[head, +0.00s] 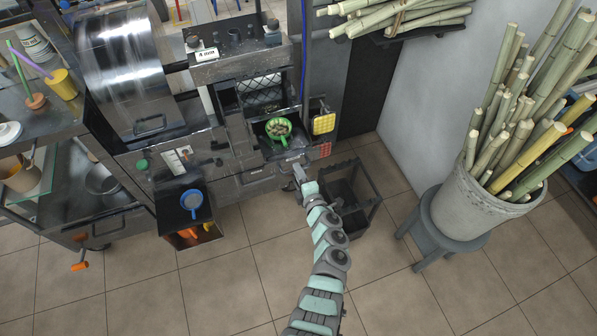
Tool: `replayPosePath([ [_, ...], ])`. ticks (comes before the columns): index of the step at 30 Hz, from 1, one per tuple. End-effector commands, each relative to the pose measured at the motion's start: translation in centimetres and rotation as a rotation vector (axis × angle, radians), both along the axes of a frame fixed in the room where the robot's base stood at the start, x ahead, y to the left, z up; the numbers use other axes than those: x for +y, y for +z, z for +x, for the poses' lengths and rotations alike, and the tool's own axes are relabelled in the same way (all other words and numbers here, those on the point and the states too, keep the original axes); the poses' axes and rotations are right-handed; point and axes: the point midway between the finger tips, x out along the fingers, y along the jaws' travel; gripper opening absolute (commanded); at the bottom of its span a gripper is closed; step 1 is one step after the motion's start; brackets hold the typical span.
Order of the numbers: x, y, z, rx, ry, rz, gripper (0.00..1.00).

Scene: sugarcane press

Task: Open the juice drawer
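The sugarcane press (232,100) stands at the back centre, a dark metal machine. A green strainer (278,128) with pale bits in it sits on a dark tray at its front. Below that is a grey metal front (256,173) that looks like a drawer face and appears closed; I cannot tell for sure that it is the juice drawer. My gripper (298,172) is at the right end of this front, just below the tray, close to the metal. Whether it touches is unclear. Its fingers are too small and overlapped to tell open from shut.
A black crate (352,190) stands on the floor right of my gripper. A bucket of canes (465,205) on a stool is farther right. A blue-rimmed strainer (192,200) sits on a black box at left. A metal cabinet (75,210) stands far left. Tiled floor in front is free.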

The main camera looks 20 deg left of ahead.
Motion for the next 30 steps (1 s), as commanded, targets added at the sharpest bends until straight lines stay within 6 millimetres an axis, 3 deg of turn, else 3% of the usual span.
replayPosePath([
  [5, 0.0, 0.0, 0.0, 0.000, 0.000, 0.000, 0.33],
  [17, -0.5, 0.3, -0.6, 0.001, -0.001, -0.001, 0.33],
  [30, -5.1, 1.7, -5.8, 0.000, 0.001, -0.003, 0.33],
])
